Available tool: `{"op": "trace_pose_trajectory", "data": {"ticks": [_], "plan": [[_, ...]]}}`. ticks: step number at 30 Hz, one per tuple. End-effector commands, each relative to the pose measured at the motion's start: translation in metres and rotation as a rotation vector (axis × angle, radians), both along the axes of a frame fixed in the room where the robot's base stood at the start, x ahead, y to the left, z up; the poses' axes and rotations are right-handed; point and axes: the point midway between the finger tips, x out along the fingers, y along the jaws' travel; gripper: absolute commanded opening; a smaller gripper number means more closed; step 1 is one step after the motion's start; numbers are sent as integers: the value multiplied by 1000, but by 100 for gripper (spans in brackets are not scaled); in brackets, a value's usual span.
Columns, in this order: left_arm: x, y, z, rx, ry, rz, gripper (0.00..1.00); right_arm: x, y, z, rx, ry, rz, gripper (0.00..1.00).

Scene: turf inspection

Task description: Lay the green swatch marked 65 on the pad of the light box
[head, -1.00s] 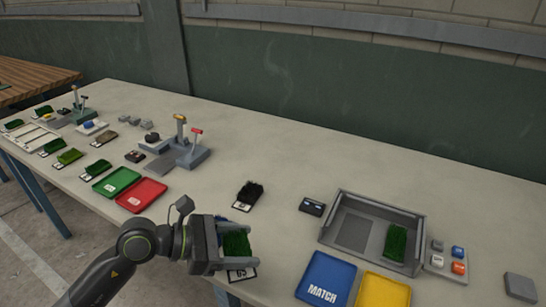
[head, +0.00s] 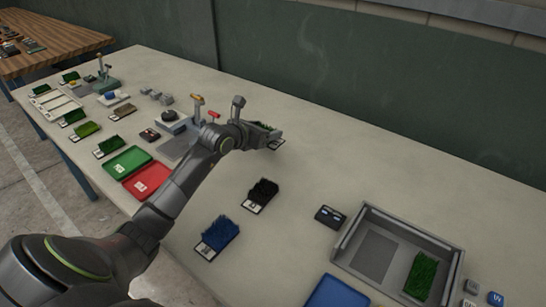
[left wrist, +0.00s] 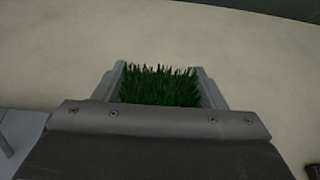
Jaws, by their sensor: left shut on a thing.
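My left gripper (head: 264,133) is shut on a green turf swatch (head: 262,126) and holds it toward the back of the table, right of the grey stand. The left wrist view shows the grass (left wrist: 160,87) between the two fingers. A pale label (head: 277,144) shows at its edge, too small to read now. The light box (head: 453,251), a grey open-topped box, stands at the lower right. Its dark grey pad (head: 373,254) is bare, and another green swatch (head: 421,275) lies beside the pad inside the box. My right gripper is out of view.
A black swatch (head: 263,191), a blue swatch (head: 218,233) and a small dark device (head: 330,216) lie between my arm and the box. Green (head: 127,161) and red (head: 148,181) trays lie left. The table behind the box is clear.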

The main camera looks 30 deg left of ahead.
Motion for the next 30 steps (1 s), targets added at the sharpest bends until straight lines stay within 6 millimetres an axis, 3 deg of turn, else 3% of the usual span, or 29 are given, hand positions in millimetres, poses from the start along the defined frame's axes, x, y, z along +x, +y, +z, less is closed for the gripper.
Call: {"op": "trace_pose_trajectory", "data": {"ticks": [3,11,16,28,29,30], "plan": [[-1,-1,-23,-2,3,-1,44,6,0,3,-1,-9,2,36],[-1,-1,-46,-1,1,-2,44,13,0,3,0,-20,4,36],[-1,-1,-70,-2,2,-2,44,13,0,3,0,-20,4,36],[-1,-1,-77,1,0,-4,44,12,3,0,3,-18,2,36],[-1,-1,-77,2,0,-4,67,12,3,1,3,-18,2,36],[-1,-1,-76,2,0,-4,72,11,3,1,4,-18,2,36]]}}
